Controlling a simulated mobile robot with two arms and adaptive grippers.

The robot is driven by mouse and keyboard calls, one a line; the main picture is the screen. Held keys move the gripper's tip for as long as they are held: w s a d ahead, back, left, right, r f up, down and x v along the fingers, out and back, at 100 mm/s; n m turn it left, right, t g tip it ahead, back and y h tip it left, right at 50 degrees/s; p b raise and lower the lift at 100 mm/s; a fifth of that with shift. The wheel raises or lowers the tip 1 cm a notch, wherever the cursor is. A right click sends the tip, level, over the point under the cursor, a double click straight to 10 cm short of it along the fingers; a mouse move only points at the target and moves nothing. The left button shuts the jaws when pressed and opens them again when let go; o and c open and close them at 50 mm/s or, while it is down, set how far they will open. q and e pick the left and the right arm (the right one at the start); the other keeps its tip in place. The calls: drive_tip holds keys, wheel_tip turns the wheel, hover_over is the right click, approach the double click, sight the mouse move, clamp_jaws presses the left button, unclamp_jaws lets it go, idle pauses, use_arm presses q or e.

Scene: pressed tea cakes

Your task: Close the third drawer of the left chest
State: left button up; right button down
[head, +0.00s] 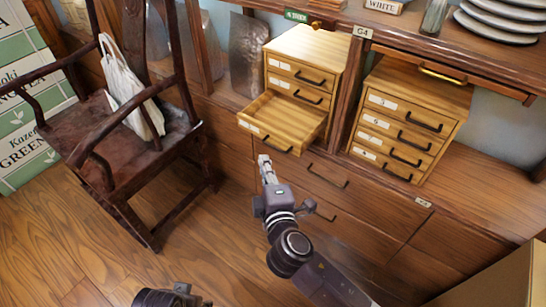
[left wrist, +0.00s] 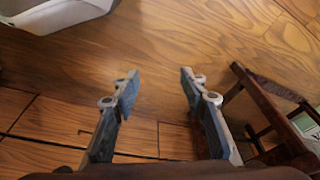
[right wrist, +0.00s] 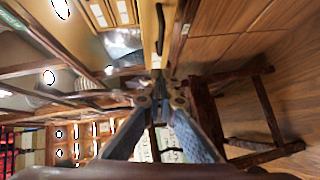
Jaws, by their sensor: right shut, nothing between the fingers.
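The left chest (head: 321,48) is light wood and stands on the counter. Its third drawer (head: 292,117) is pulled out, with a dark handle on its front; the two drawers above are closed. My right gripper (head: 263,159) is shut and empty, just in front of and below the left end of that drawer's front. In the right wrist view its closed tips (right wrist: 157,82) are close to a light wooden front with a dark handle; I cannot tell whether they touch. My left gripper (left wrist: 157,82) is open and empty above the floor.
The right chest (head: 415,84) has its drawers closed. A shelf post (head: 346,92) stands between the chests. A dark wooden chair (head: 125,140) with a white bag (head: 128,85) is at left. Plates (head: 498,22) sit on the upper shelf.

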sight(288, 142)
use_arm(q)
drive_tip(key=shift+v, duration=0.85)
use_arm(e)
drive_tip(key=shift+w+d+f, duration=0.25)
drive_tip(key=shift+w+d, duration=0.3)
drive_tip(key=shift+w, duration=0.35)
drive_tip(key=shift+w+d+f, duration=0.25)
drive_tip(key=shift+w+d, duration=0.3)
drive_tip(key=shift+w, duration=0.35)
use_arm(q)
drive_tip(key=shift+w, duration=0.1)
